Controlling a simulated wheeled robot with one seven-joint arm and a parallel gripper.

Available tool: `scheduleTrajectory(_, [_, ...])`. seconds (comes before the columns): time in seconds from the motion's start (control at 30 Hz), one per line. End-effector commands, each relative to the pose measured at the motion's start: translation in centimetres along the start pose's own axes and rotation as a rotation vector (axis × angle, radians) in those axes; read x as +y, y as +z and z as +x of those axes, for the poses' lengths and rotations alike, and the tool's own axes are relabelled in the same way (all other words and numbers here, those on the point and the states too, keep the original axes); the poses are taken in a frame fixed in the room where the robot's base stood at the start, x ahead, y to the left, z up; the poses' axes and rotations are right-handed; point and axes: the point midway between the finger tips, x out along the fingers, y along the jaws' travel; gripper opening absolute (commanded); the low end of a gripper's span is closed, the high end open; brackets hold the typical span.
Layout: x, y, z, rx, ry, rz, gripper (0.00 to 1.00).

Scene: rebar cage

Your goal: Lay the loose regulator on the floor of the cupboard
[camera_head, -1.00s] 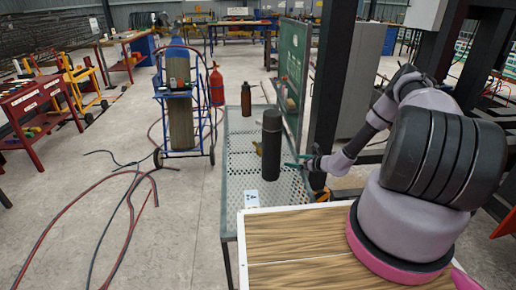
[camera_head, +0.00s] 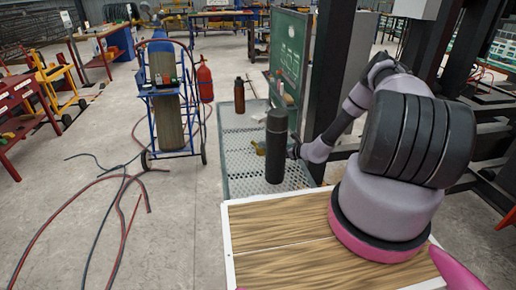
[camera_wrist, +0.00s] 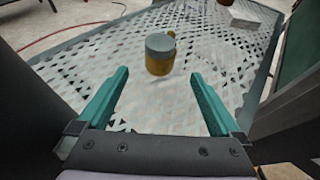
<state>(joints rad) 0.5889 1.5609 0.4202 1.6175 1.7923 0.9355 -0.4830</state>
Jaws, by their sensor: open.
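A small brass-yellow piece with a round grey top, which looks like the regulator (camera_wrist: 160,58), stands on the perforated metal table (camera_wrist: 105,48). I cannot make out the cupboard for certain.
A red-brown bottle (camera_head: 239,96) stands farther back on the table. A white block (camera_wrist: 245,18) lies at its far right in the wrist view. A green board (camera_head: 289,62) and dark post (camera_head: 331,75) border the right. A gas-cylinder trolley (camera_head: 172,110) stands left, with hoses on the floor.

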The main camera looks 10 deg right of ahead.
Motion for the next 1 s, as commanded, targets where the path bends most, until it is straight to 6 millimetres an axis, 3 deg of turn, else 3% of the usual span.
scheduleTrajectory(0.2, [0.1,-0.1,3.5,-0.001,0.001,0.001,1.0])
scheduleTrajectory(0.43, [0.1,-0.1,5.3,-0.001,0.0,0.002,1.0])
scheduleTrajectory(0.7, [0.0,-0.3,9.1,-0.002,0.0,0.001,1.0])
scheduleTrajectory(1.0, [-0.1,-0.2,9.6,-0.001,0.0,0.002,1.0])
